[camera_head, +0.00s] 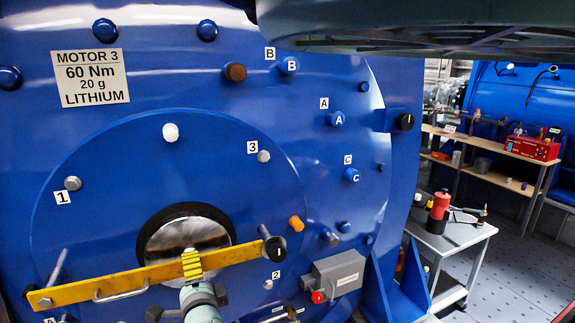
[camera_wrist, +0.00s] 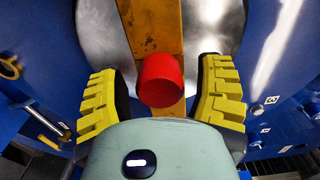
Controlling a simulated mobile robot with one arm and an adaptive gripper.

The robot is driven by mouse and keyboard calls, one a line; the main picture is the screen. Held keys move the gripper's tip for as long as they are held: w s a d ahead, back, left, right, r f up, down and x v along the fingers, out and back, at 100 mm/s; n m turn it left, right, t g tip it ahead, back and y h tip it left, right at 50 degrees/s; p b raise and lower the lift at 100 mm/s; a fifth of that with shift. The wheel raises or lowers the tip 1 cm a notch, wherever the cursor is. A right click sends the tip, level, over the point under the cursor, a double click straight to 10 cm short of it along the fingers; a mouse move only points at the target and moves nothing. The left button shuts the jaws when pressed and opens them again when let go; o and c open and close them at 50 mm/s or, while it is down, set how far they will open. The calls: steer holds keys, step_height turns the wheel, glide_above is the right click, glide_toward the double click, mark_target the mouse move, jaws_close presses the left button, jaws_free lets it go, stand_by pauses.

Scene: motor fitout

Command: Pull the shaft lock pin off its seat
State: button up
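A red cylindrical cap, which looks like the shaft lock pin (camera_wrist: 160,80), stands on a yellow bar (camera_wrist: 150,22) in the wrist view. My gripper (camera_wrist: 161,98) is open, with one ridged yellow finger on each side of the red cap and a gap on both sides. In the head view the yellow bar (camera_head: 120,283) crosses in front of the round metal shaft end (camera_head: 185,235). There my gripper (camera_head: 192,266) is at the bar's middle and hides the red cap.
The bar has a metal handle (camera_head: 120,292) on its left part and a black knob (camera_head: 275,249) at its right end. Bolts and an orange plug (camera_head: 296,223) stick out of the blue motor face (camera_head: 230,150). A grey box (camera_head: 338,277) sits lower right. A cart (camera_head: 450,240) stands further right.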

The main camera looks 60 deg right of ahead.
jaws_close()
stand_by(0.3)
steer(key=shift+s, duration=0.1)
steer(key=shift+p+v, duration=1.8)
steer(key=shift+v, duration=1.15)
steer(key=shift+s, duration=0.1)
steer(key=shift+s+a+p, duration=0.35)
steer(key=shift+s+p, duration=0.05)
steer(key=shift+s, duration=0.2)
steer(key=shift+s, duration=0.1)
